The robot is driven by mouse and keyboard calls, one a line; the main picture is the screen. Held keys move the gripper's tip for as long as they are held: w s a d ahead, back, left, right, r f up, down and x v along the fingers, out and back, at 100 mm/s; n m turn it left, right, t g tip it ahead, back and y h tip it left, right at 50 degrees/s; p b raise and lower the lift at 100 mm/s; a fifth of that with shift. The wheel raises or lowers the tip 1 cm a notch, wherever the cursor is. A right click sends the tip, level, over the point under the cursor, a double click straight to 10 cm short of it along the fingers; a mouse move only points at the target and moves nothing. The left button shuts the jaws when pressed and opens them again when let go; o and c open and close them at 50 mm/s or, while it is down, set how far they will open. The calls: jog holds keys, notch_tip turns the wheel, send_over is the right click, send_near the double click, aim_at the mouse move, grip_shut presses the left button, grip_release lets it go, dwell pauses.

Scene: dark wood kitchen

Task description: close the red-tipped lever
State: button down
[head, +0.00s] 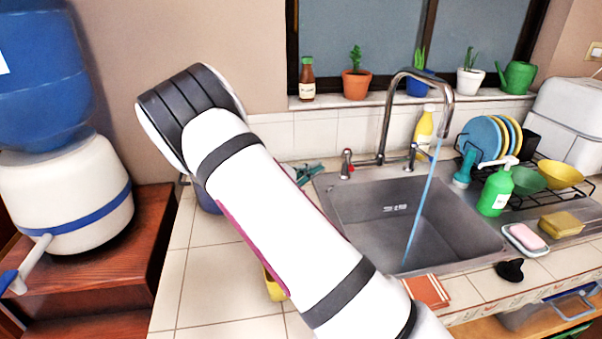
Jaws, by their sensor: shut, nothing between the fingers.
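The red-tipped lever (347,163) is a small metal tap handle at the back left rim of the sink, with red showing on it. It stands left of the tall curved metal faucet (383,125). A second metal handle (411,157) stands right of the faucet. A blue stream of water (423,200) runs from the spout into the steel sink (355,215). My white arm crosses the picture from the lower right up to a dark-banded joint at upper left. My gripper is not visible, so its place relative to the lever cannot be told.
Small dark green items (305,172) lie on the tiled counter left of the lever. A yellow bottle (424,128) stands behind the faucet. A green soap bottle (496,190) and dish rack (540,180) are at right. Potted plants line the sill. A water dispenser (65,195) stands left.

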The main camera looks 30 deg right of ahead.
aim_at(348, 163)
jog(key=shift+s+d+p, duration=0.15)
jog(key=shift+s+d, duration=0.1)
jog(key=shift+d, duration=0.75)
jog(key=shift+s+d+p, duration=0.1)
jog(key=shift+s+d, duration=0.15)
jog(key=shift+d, duration=0.75)
jog(key=shift+s+d+p, duration=0.15)
jog(key=shift+s+d, duration=0.1)
jog(key=shift+d, duration=0.75)
jog(key=shift+s+d+p, duration=0.8)
jog(key=shift+s+p, duration=0.2)
jog(key=shift+p, duration=0.1)
jog(key=shift+w, duration=0.1)
